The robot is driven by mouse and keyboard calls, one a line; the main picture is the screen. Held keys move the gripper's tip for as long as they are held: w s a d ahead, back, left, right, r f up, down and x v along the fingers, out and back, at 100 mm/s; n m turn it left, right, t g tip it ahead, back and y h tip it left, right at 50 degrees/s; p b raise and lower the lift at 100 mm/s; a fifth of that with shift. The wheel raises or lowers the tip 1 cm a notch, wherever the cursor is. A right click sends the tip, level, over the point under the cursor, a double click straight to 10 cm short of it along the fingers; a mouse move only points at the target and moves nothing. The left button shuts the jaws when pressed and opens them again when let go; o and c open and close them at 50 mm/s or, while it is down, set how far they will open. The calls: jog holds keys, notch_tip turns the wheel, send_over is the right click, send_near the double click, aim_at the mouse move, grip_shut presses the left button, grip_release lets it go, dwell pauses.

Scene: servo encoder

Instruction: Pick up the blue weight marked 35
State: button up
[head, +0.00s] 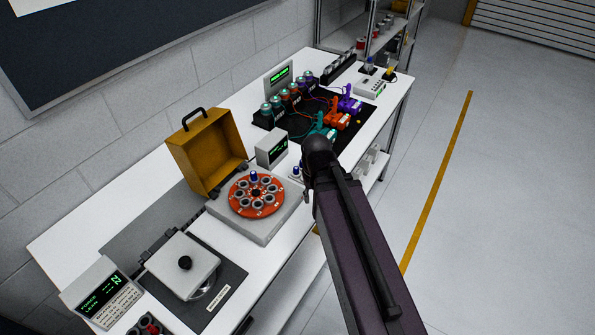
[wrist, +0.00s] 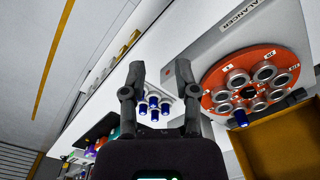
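Several small blue-capped cylinders (wrist: 154,106) stand close together on a pale surface in the wrist view. They show between and beyond my fingers. I cannot read any marking, so I cannot tell which one is marked 35. Another blue-capped piece (wrist: 240,118) sits at the edge of the red rotor; it also shows on the rotor in the head view (head: 253,176). One blue-topped piece (head: 296,171) of the group shows beside my arm in the head view. My gripper (wrist: 160,72) is open and empty, its fingers apart. In the head view, my arm hides most of it.
The red rotor (head: 256,195) with several round holders sits on a grey balancer base (head: 243,228) beside an open yellow case (head: 206,150). A small display (head: 272,148) stands behind. Coloured servos (head: 337,120) stand on a black mat farther along. The floor right of the bench is clear.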

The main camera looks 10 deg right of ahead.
aim_at(296, 168)
jog(key=w+r+n+p, duration=0.2)
jog(key=w+n, duration=0.4)
jog(key=w, duration=1.6)
jog(key=shift+w+a+r, duration=0.25)
jog(key=shift+w+r, duration=0.05)
jog(key=shift+w, duration=0.1)
jog(key=shift+f, duration=0.1)
notch_tip(296, 168, down, 8)
jog(key=b, duration=0.8)
jog(key=shift+f, duration=0.25)
jog(key=shift+s+f+b, duration=0.2)
jog(key=shift+f+b, duration=2.4)
jog(key=shift+b, duration=0.1)
jog(key=shift+c, duration=0.2)
grip_shut()
